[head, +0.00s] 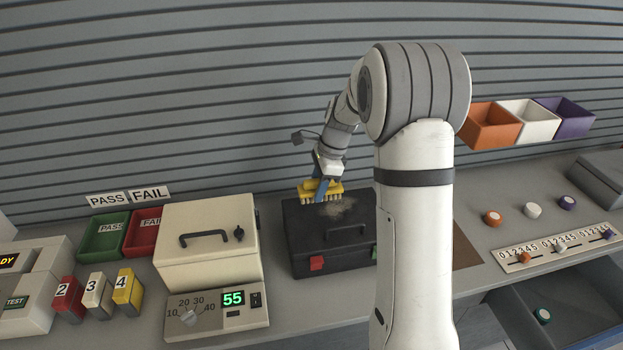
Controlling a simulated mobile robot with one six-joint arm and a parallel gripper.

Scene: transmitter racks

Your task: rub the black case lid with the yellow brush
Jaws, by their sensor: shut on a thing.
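The yellow brush (308,192) is in my gripper (322,188), bristles pointing down. My gripper is shut on it, with its blue fingers around the brush. The brush is over the back part of the black case lid (310,222); I cannot tell whether the bristles touch the lid. A pale dusty smudge (338,209) lies on the lid just right of the brush. The black case has a handle, a red latch (316,263) and a green part at its front right. My arm hides the right side of the case.
A cream case (200,215) stands left of the black case, with a dial box reading 55 (232,299) in front. Green (103,240) and red bins are further left. Orange, white and purple bins (528,120) hang at right. An open drawer (580,310) is at lower right.

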